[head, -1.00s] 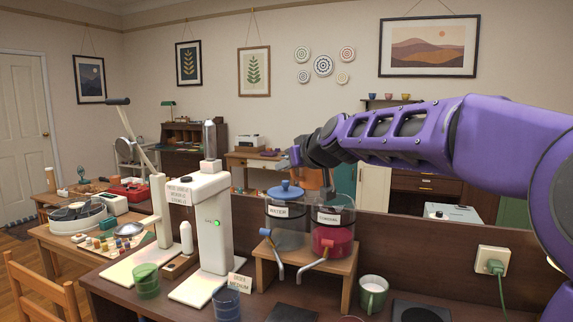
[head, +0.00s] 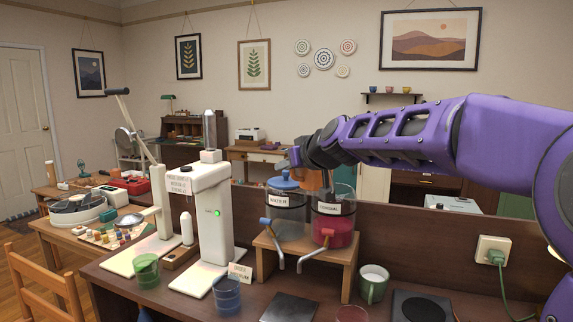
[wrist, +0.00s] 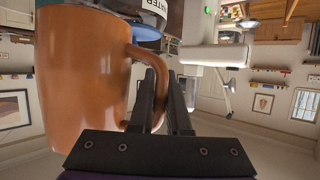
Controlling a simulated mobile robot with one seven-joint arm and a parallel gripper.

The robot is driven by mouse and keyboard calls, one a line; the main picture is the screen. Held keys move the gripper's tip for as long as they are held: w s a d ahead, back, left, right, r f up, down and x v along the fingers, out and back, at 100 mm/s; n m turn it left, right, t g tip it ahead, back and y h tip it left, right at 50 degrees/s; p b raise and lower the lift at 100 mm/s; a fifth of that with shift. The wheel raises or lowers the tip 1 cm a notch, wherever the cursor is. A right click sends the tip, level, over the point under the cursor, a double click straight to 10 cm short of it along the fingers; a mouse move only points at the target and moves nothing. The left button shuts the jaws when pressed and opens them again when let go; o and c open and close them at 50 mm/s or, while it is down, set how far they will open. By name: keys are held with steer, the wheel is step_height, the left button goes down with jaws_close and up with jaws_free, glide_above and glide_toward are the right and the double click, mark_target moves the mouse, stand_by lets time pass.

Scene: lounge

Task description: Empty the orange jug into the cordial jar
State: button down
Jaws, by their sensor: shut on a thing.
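My gripper (wrist: 166,100) is shut on the handle of the orange jug (wrist: 85,65), which fills the left of the wrist view. In the head view, my gripper (head: 300,157) is above the jars, and only a small part of the jug (head: 312,182) shows behind it. I cannot tell the jug's tilt or contents. The cordial jar (head: 333,236) stands on the right of a small wooden stand.
The water jar (head: 288,225) with a blue lid stands just left of the cordial jar on the wooden stand (head: 305,246). A white machine (head: 205,235), a green cup (head: 145,271), a blue cup (head: 227,295) and a pale green mug (head: 373,284) stand nearby on the counter.

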steer(key=shift+f, duration=0.2)
steer(key=shift+s+a+r+m+g+y, duration=0.1)
steer(key=shift+s+a+m+g+y, duration=0.15)
steer(key=shift+m+g+y, duration=0.45)
steer(key=shift+s+a+r+m+g+y, duration=0.15)
steer(key=shift+m+y, duration=0.25)
steer(key=shift+m, duration=0.7)
steer(key=shift+f, duration=0.15)
steer(key=shift+w+r+m+g+y+p, duration=0.15)
steer(key=shift+r+m+g+y+p, duration=0.25)
steer(key=shift+r+m, duration=0.25)
steer(key=shift+d+r+m+p, duration=0.15)
steer(key=shift+r+m+p, duration=0.15)
steer(key=shift+p, duration=0.5)
steer(key=shift+w+f+g+y, duration=0.1)
steer(key=shift+f+g+y, duration=0.15)
steer(key=shift+f+y, duration=0.05)
